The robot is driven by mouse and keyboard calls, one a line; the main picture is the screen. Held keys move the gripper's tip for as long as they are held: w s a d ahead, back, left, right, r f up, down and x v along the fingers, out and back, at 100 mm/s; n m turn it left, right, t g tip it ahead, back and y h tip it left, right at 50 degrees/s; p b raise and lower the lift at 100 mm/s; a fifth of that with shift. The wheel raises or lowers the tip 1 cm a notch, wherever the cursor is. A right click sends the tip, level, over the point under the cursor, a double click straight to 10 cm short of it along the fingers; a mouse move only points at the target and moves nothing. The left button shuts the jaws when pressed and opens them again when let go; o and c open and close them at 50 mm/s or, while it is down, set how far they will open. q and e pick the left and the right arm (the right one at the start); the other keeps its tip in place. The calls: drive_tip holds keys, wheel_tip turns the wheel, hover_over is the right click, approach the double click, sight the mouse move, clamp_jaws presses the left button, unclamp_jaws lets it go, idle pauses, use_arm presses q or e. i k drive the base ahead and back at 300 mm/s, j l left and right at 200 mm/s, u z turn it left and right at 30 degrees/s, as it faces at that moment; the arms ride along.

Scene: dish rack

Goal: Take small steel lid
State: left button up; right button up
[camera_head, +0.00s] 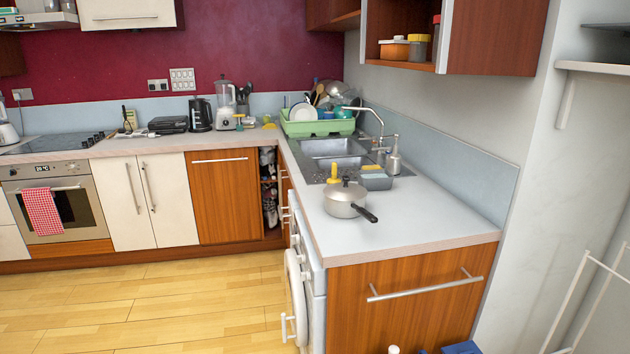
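A steel lid (346,190) with a dark knob lies on a small steel saucepan (345,206) on the right-hand counter. The saucepan's black handle points to the lower right. A green dish rack (317,128) stands beyond the sink, holding plates, utensils and other dishes. A steel round piece in the rack may be another lid, but it is too small to tell. Neither of my grippers is in view.
The counter (430,215) is clear around the saucepan's right side. A grey tub (376,181), a yellow-handled brush (333,173), a soap dispenser (393,160) and the tap (371,123) stand near the sink (335,148). A wall cupboard (490,38) hangs above.

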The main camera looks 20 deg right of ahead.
sight(345, 192)
drive_tip(key=i, duration=0.45)
drive_tip(key=i+j, duration=0.15)
drive_tip(key=i, duration=0.35)
drive_tip(key=l+z, duration=0.05)
